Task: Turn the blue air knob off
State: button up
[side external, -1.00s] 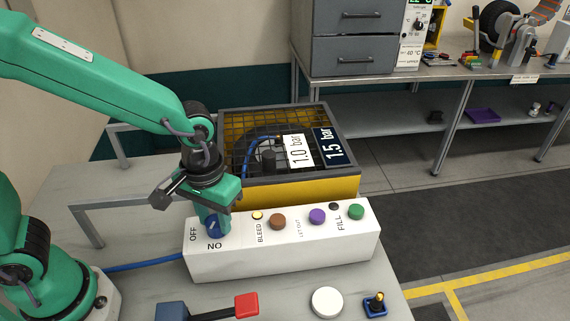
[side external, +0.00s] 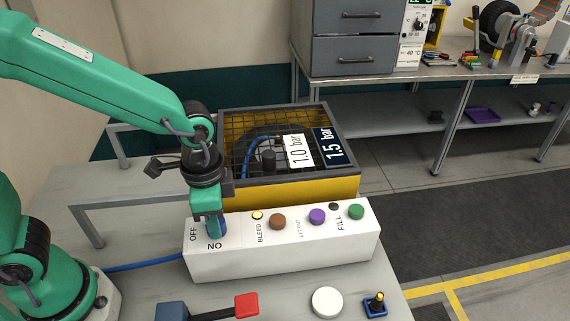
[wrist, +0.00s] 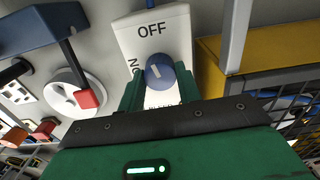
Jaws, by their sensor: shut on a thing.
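The blue air knob (side external: 221,229) is at the left end of the white control box (side external: 285,250). My gripper (side external: 212,228) points down over it and is shut on it, hiding part of it. In the wrist view the knob (wrist: 160,73) sits between the green fingers, with a short pale mark on its face. The OFF label (wrist: 152,30) is above the knob there, and a second label, reading like NO, is to its left. I cannot tell exactly which label the mark points to.
Brown (side external: 278,222), purple (side external: 317,216) and green (side external: 356,212) buttons are further right on the box. A yellow cage (side external: 290,190) with a mesh top stands behind it. A red-ended lever (side external: 246,305) and a white disc (side external: 327,302) are in front.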

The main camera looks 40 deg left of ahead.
jog(key=shift+r+m, duration=0.1)
jog(key=shift+m, duration=1.2)
jog(key=o, duration=1)
jog(key=shift+r, duration=3.9)
jog(key=shift+a, duration=0.1)
